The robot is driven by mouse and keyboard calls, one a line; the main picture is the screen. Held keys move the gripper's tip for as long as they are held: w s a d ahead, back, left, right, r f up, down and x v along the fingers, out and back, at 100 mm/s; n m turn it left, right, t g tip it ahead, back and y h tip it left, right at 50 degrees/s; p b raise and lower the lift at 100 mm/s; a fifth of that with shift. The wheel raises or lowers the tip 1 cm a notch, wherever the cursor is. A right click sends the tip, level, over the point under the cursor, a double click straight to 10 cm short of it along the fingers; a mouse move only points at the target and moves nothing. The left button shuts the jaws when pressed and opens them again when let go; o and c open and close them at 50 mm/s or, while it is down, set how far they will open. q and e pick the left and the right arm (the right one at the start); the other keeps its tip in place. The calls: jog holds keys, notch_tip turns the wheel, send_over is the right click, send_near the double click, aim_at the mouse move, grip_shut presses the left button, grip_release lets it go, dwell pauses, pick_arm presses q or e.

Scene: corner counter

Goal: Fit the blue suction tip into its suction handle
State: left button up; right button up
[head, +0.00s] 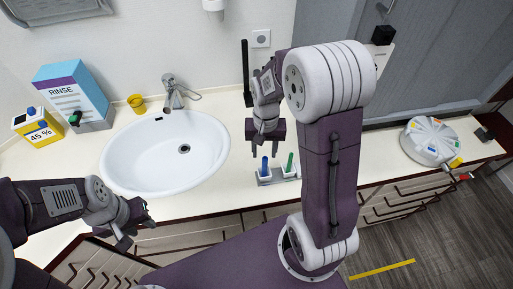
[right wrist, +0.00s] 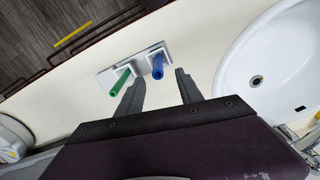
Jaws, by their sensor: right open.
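The blue suction tip (head: 264,164) stands upright in a small grey-white stand (head: 264,181) on the counter, beside a green tip (head: 290,160). My right gripper (head: 265,143) is open and empty above the blue tip. In the right wrist view, the blue tip (right wrist: 157,66) shows between and just beyond the two spread fingertips (right wrist: 159,77), with the green tip (right wrist: 120,82) to its left. My left gripper (head: 138,222) is low at the left by the counter's front edge; its jaws are too unclear to read. I cannot identify the suction handle for certain.
A white sink (head: 165,180) with a tap lies left of the stand. A dark upright rod (head: 246,73) is by the wall. A round grey tray (head: 431,141) sits far right.

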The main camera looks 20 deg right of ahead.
aim_at(264, 158)
jog(key=f, duration=0.4)
jog(key=shift+s+a, duration=0.1)
jog(key=shift+s, duration=0.15)
jog(key=shift+w+f, duration=0.1)
jog(key=shift+w, duration=0.05)
jog(key=f, duration=0.2)
jog(key=f+p, duration=0.1)
jog(key=f, duration=0.1)
jog(key=shift+d+f, duration=0.2)
jog(key=shift+f, duration=0.3)
jog(key=shift+r, duration=0.1)
grip_shut()
